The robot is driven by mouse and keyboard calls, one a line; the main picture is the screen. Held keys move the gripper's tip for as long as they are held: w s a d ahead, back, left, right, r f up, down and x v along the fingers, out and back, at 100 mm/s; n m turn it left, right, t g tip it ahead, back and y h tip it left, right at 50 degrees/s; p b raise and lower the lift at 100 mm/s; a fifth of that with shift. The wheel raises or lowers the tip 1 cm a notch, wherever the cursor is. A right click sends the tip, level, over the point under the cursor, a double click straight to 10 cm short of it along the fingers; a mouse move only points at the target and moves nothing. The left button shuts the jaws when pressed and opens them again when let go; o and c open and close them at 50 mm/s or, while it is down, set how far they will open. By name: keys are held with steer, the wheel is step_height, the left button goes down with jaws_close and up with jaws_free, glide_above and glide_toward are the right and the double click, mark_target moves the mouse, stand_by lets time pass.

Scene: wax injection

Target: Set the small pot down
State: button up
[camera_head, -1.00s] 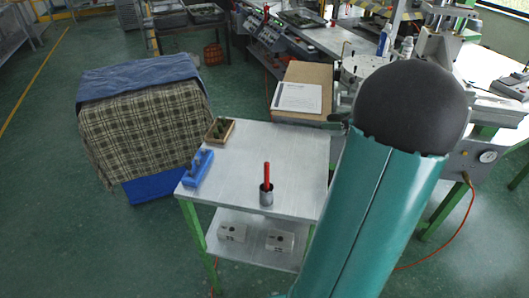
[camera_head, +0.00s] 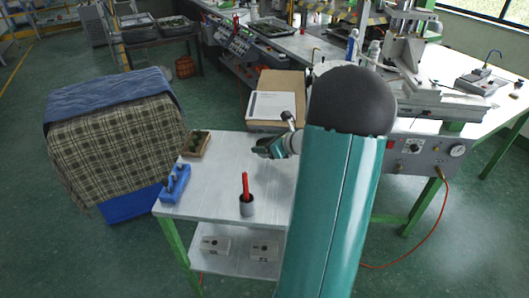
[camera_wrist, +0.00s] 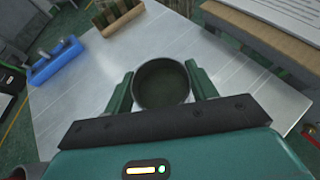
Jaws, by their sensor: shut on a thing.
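The small pot (camera_wrist: 162,84) is a dark, round, open-topped cup seen from above in the wrist view. It sits between the two green fingers of my gripper (camera_wrist: 160,92), which is shut on it. In the head view my gripper (camera_head: 262,151) is over the far right part of the metal table (camera_head: 222,180). The held pot is hard to make out there. I cannot tell whether its base touches the tabletop (camera_wrist: 75,102).
A grey cup (camera_head: 247,208) with a red tool stands near the table's front edge. A blue rack (camera_head: 175,183) and a wooden box (camera_head: 196,144) stand on the left. A cardboard box (camera_head: 272,80) with a white sheet lies behind. The middle tabletop is clear.

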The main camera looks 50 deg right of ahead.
steer(key=shift+w+f, duration=0.2)
steer(key=shift+f, duration=1.5)
steer(key=o, duration=1.1)
steer(key=shift+f, duration=0.1)
steer(key=v, duration=1.2)
